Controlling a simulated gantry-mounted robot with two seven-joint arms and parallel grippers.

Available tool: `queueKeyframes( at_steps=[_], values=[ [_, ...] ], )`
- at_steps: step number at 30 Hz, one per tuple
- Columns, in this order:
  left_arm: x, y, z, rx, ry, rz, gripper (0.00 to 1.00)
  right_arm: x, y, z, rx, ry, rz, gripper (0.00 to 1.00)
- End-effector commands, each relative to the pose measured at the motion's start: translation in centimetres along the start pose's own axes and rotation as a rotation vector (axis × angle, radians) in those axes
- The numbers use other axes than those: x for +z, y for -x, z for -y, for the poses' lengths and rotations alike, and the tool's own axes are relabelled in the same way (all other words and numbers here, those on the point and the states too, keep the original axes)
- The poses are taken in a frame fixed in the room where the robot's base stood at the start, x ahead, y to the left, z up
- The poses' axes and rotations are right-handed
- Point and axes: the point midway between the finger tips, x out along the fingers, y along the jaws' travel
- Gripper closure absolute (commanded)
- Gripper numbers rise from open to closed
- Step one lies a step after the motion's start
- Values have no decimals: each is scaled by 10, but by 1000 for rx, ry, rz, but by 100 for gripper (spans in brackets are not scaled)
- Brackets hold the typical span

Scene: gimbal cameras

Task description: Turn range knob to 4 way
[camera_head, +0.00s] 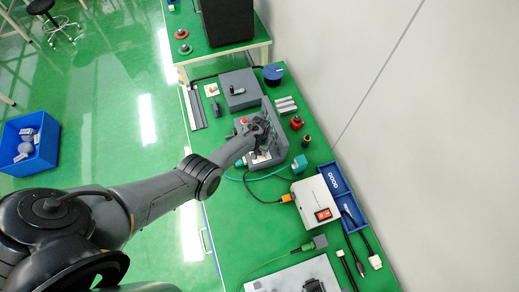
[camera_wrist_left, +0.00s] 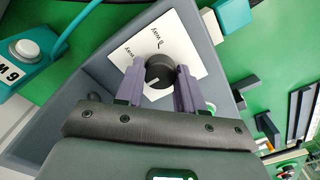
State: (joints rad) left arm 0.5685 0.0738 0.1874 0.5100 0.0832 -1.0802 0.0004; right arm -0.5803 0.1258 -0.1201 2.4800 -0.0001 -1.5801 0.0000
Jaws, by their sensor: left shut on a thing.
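The black round range knob (camera_wrist_left: 159,71) sits on a white label plate (camera_wrist_left: 190,45) in the left wrist view. A small white mark shows near the knob's lower edge. The text "8 way" is readable at the plate's upper right, and another "way" shows at its left with its number unclear. My left gripper (camera_wrist_left: 160,68) has one finger on each side of the knob and is shut on it. In the head view, my left gripper (camera_head: 257,130) is over the grey device (camera_head: 270,112) on the green bench, and hides the knob. My right gripper is not in view.
A teal block with a white button (camera_wrist_left: 27,49) lies close beside the device. On the bench (camera_head: 232,220) are a grey box (camera_head: 240,88), a white box with a red switch (camera_head: 312,197) and a blue tray (camera_head: 336,180). A wall stands along the right side.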

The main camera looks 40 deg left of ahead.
Motion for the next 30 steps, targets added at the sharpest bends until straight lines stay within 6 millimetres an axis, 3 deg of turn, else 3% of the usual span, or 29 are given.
queueKeyframes(
  at_steps=[9,10,14,23,30],
  values=[
    [0,0,0,0,3,-1,93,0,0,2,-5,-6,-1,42],
    [0,0,0,0,3,-1,58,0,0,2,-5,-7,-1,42],
    [0,0,0,0,2,0,38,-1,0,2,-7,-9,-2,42],
    [0,1,0,0,1,0,37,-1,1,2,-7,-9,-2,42],
    [0,22,0,0,0,-2,37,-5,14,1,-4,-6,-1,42]
  ],
)
